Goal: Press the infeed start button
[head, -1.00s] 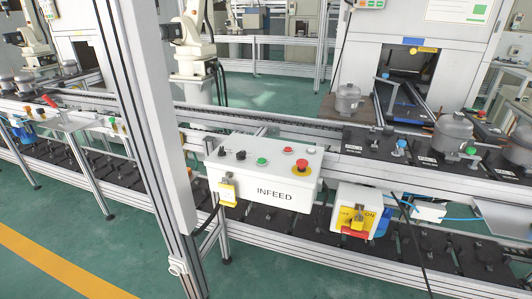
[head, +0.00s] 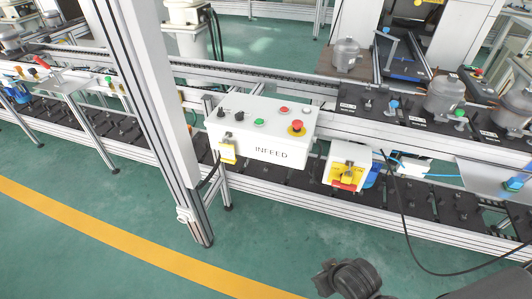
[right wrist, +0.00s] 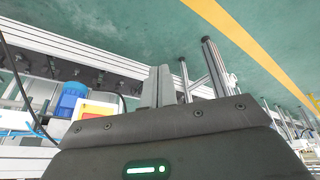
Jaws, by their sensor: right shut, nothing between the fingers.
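The white INFEED control box (head: 250,148) is mounted on the front of the conveyor frame, right of the tall post, in the head view. Its sloped top has a green button (head: 259,122), a small red button (head: 284,110), a white button (head: 307,110), two black knobs and a red mushroom stop button (head: 297,128) on a yellow ring. My right gripper (right wrist: 159,72) is shut and empty in the right wrist view, with its fingers side by side. A dark part of my arm shows at the bottom of the head view, apart from the box. My left gripper is not in view.
The tall aluminium post (head: 145,90) stands just left of the box. A yellow-and-red switch box (head: 347,168) hangs to the right, with a black cable (head: 401,215) looping down nearby. Grey compressors (head: 444,96) sit on the conveyor. The green floor in front is clear.

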